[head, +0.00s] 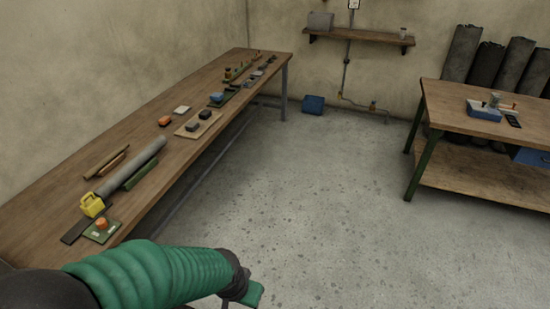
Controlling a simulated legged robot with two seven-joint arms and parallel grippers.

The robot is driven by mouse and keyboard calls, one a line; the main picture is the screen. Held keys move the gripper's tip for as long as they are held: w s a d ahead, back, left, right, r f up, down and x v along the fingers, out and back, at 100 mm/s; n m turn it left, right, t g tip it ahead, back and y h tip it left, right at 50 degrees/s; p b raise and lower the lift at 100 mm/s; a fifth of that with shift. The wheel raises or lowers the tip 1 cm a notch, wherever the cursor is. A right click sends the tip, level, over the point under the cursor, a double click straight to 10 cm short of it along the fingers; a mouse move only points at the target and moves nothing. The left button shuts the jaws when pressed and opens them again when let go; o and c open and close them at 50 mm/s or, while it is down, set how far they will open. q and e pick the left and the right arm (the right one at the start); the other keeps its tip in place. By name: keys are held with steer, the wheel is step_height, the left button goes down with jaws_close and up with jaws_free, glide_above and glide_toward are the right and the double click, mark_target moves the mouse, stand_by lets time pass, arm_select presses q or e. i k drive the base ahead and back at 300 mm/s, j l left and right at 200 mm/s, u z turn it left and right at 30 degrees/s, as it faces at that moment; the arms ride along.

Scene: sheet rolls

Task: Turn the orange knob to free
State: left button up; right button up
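The orange knob (102,223) stands on a small green plate (88,234) with pale labels, near the front end of the long wooden bench at the left. The labels are too small to read, so I cannot tell the knob's setting. My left arm, in a green ribbed sleeve, comes in from the lower left. My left gripper (247,295) is low, to the right of the knob and well apart from it, past the bench's front edge. Its fingers are partly cut off by the bottom edge, and I cannot tell their opening. My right gripper is out of view.
A yellow block-shaped part (92,205) and a long grey roll (130,167) lie just behind the plate. Several small items line the long bench (215,88). A second bench (455,105) stands at the right. The concrete floor (310,170) between them is clear.

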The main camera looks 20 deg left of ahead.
mark_target(102, 223)
steer(key=u, duration=2.15)
